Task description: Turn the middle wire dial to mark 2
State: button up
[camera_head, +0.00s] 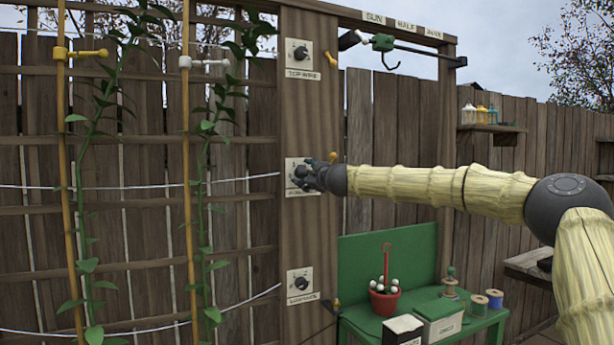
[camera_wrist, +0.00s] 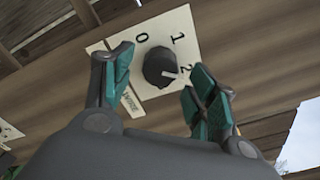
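The middle wire dial (camera_head: 299,170) is a black knob on a white plate on the wooden post, partly hidden by my gripper (camera_head: 312,177) in the head view. In the wrist view the knob (camera_wrist: 158,64) shows clearly on its plate (camera_wrist: 178,32), with marks 0, 1 and 2. Its pale pointer lies close to mark 2 (camera_wrist: 179,65), seemingly just beside the numeral. My gripper (camera_wrist: 158,72) is open, one dark green finger on each side of the knob, with gaps visible between the fingers and the knob.
The top wire dial (camera_head: 300,52) and bottom wire dial (camera_head: 300,283) sit above and below on the same post. A green bench (camera_head: 470,326) with a red pot (camera_head: 384,301) stands below my arm. Trellis and vines fill the left.

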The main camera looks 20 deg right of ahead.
jog(key=shift+a+r, duration=0.1)
jog(key=shift+a, duration=0.1)
jog(key=s, duration=1.2)
jog(key=shift+d, duration=0.4)
